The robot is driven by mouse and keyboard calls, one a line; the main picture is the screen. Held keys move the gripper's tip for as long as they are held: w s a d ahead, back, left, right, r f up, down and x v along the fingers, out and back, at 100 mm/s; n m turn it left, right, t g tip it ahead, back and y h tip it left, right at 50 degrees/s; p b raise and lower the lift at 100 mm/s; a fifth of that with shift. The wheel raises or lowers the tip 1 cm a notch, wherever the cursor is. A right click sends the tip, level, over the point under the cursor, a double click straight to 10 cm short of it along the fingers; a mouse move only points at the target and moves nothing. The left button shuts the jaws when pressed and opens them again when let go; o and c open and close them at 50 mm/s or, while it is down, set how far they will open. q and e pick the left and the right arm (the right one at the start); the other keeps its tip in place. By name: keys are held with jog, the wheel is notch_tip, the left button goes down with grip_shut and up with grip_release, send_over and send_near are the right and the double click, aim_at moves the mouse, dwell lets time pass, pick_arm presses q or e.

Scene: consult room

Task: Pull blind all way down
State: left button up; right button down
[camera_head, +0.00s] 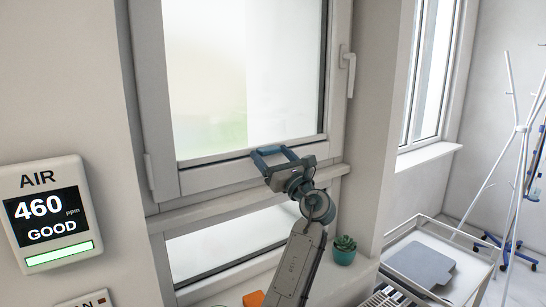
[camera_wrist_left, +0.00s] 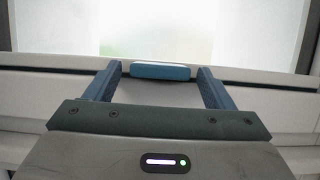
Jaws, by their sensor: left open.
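My left gripper (camera_head: 271,152) is at the lower edge of the upper window, with its two blue fingers apart. In the left wrist view, a short blue bar (camera_wrist_left: 160,71), which looks like the blind's pull, lies between the tips of the open gripper (camera_wrist_left: 158,80). Gaps show on both sides of the bar, and the jaws are not closed on it. The window pane (camera_head: 245,80) is pale and bright above the bar. I cannot clearly tell the blind's fabric from the glass. My right gripper is out of view.
A window handle (camera_head: 348,70) juts out on the right side of the frame. A potted succulent (camera_head: 344,250) stands on the sill, right of my arm. An air monitor (camera_head: 48,215) hangs on the left wall. A white trolley (camera_head: 397,232) and a coat stand (camera_head: 521,130) are at right.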

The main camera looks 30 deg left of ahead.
pick_arm(q)
jog(key=b+v, duration=0.4)
jog(key=v, duration=0.6)
jog(key=shift+d+f, duration=0.2)
jog(key=shift+d, duration=0.2)
jog(key=shift+s, duration=0.1)
jog(key=shift+r, duration=0.1)
